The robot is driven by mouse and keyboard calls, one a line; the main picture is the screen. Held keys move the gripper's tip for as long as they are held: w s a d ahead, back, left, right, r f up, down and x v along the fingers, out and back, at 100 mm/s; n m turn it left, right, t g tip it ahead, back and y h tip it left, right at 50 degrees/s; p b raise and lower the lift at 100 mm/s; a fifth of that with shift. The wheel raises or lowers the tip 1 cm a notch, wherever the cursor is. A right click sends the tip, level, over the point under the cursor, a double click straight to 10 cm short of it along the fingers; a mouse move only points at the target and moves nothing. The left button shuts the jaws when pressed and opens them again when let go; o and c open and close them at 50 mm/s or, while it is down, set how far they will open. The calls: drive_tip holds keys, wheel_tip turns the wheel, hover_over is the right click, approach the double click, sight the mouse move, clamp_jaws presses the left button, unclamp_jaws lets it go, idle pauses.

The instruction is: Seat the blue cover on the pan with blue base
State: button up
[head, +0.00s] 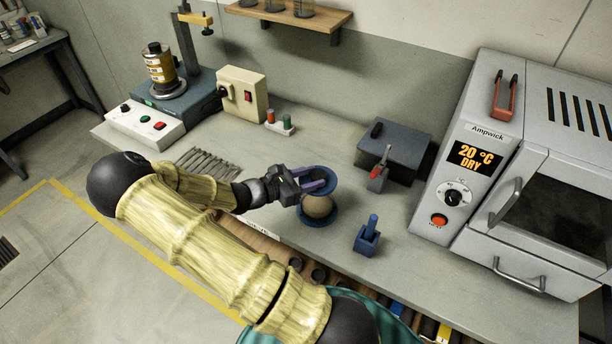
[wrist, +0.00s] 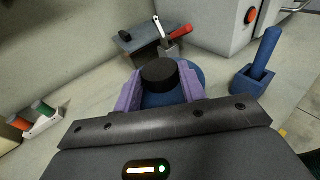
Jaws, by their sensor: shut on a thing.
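My gripper (head: 318,184) has purple fingers and is shut on the blue cover (head: 329,174). In the wrist view the fingers stand on both sides of the cover's black knob (wrist: 159,73), with blue of the cover (wrist: 163,98) below it. The pan with blue base (head: 318,220) stands on the bench and holds a rounded tan mound (head: 317,206). The cover appears held above the pan and a little toward the back. The fingers hide part of the cover, and I cannot tell whether it touches the mound.
A blue holder with an upright blue handle (head: 367,241) stands right of the pan. Behind are a dark box (head: 394,150) and a red-handled tool (head: 377,175). A grey oven (head: 484,135) bounds the right. Metal rods (head: 205,164) lie left. The bench's front edge is close to the pan.

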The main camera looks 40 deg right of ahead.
drive_tip(key=shift+s+r, duration=0.1)
drive_tip(key=shift+s, duration=0.1)
drive_tip(key=shift+w+p, duration=0.1)
drive_tip(key=shift+p, duration=0.2)
drive_tip(key=shift+f+b, duration=1.7)
drive_tip(key=shift+f, duration=1.3)
drive_tip(key=shift+f, duration=1)
drive_tip(key=o, duration=1.2)
drive_tip(key=shift+a, duration=0.1)
drive_tip(key=b+v, duration=0.3)
drive_tip(key=v, duration=1.4)
drive_tip(key=shift+a, duration=0.15)
